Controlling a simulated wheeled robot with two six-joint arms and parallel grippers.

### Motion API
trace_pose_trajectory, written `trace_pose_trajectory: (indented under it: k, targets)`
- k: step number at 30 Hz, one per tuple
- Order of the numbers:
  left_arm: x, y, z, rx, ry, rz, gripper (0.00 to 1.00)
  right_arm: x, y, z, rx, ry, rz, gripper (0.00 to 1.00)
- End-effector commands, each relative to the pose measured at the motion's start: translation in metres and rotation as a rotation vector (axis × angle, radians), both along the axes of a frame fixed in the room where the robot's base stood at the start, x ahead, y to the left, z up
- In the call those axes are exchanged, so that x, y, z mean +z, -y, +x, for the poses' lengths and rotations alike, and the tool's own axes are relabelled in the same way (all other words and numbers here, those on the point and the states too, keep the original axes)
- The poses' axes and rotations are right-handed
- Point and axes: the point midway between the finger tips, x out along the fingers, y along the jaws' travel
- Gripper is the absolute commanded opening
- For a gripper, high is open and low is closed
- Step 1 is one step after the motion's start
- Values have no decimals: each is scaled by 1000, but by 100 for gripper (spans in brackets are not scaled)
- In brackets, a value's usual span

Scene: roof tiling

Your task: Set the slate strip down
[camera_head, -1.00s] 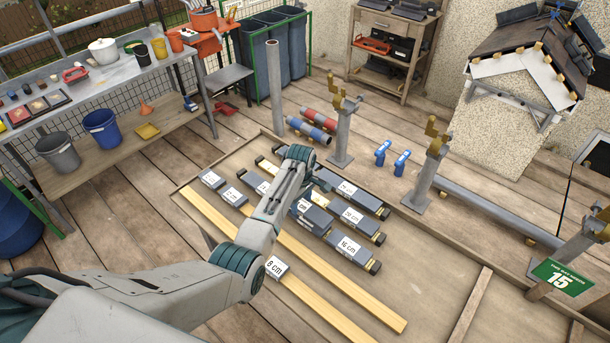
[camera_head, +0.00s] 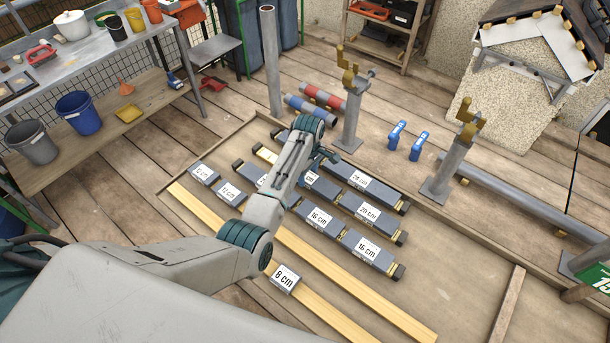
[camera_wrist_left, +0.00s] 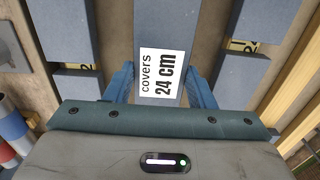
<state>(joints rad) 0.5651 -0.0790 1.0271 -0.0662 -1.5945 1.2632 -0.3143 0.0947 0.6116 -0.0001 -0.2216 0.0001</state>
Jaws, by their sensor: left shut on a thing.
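The slate strip (camera_wrist_left: 162,28) is blue-grey, with a white label reading "covers 24 cm". In the left wrist view it lies between the two blue fingers of my left gripper (camera_wrist_left: 160,88), which is shut on it. In the head view my left gripper (camera_head: 325,158) is low over the middle of the rows of strips. My own arm hides much of it there, and I cannot tell whether the strip touches the surface below. My right gripper is not in view.
Labelled strips lie close around, including a 28 cm (camera_head: 362,179), a 20 cm (camera_head: 385,224) and a 16 cm (camera_head: 350,243) one. Long yellow battens (camera_head: 320,270) lie in front. Metal posts (camera_head: 353,125) stand behind. The board at the right (camera_head: 450,270) is mostly clear.

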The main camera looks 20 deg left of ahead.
Motion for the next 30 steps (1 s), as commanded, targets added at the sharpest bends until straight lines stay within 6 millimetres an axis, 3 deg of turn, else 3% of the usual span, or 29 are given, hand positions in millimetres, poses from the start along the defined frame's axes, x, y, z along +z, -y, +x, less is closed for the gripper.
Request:
trace_pose_trajectory:
  k: [6, 7, 10, 22, 30]
  targets:
    - [0, 0, 0, 1, 2, 0, 17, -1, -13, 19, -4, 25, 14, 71]
    - [-1, 0, 0, 1, 0, 1, 54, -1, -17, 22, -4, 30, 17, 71]
    - [-1, 0, 0, 1, 0, 1, 71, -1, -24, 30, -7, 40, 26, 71]
    - [7, 0, 1, 1, 4, 1, 71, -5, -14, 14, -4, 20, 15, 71]
    - [57, 0, 2, 0, 8, 0, 71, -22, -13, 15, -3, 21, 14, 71]
